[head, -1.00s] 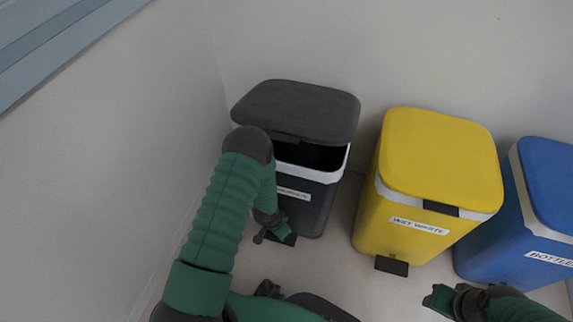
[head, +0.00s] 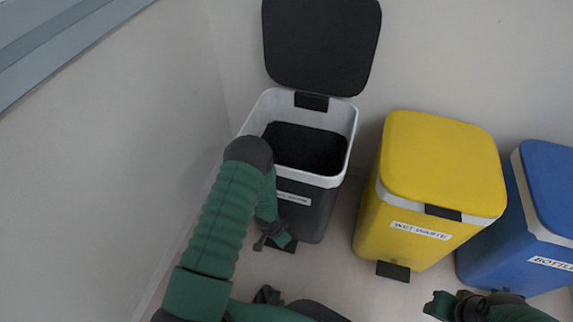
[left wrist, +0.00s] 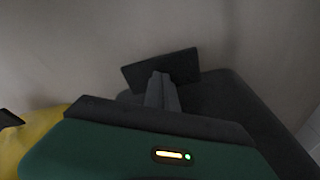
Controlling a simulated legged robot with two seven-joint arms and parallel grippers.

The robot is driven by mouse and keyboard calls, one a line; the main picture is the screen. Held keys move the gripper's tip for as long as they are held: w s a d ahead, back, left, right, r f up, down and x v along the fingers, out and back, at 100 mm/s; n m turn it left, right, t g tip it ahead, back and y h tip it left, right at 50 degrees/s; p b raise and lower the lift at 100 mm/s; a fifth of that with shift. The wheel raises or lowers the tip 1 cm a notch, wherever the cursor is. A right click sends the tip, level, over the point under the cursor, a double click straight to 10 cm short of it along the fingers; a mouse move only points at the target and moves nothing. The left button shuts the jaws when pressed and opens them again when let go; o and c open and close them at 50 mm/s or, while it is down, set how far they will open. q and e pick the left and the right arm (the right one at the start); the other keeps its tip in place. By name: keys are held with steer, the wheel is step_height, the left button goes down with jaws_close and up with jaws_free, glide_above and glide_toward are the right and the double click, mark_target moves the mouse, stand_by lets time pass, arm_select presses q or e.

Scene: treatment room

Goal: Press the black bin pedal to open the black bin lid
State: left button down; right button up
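The black bin (head: 312,212) stands at the left near the wall corner. Its black lid (head: 320,45) is raised upright at the back, and the white rim (head: 337,180) and dark inside show. The black bin pedal (head: 284,247) is low at the bin's front, partly hidden by my left gripper (head: 273,240), which is down at it. In the left wrist view the fingers (left wrist: 161,92) are together over a dark flat plate, which looks like the pedal (left wrist: 182,66); contact is hard to make out. My right gripper (head: 438,306) is low at the right, away from the black bin; its fingers are unclear.
A yellow bin (head: 400,235) with a shut lid and its own black pedal (head: 393,271) stands right of the black bin. A blue bin (head: 500,255) is at the far right. The left wall (head: 100,170) is close to my left arm. Some floor is clear in front.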

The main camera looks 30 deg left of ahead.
steer(key=w+p+v, duration=0.1)
steer(key=p+v, duration=0.5)
steer(key=v, duration=0.1)
steer(key=shift+w+r, duration=0.3)
steer(key=shift+r, duration=0.1)
stand_by(0.5)
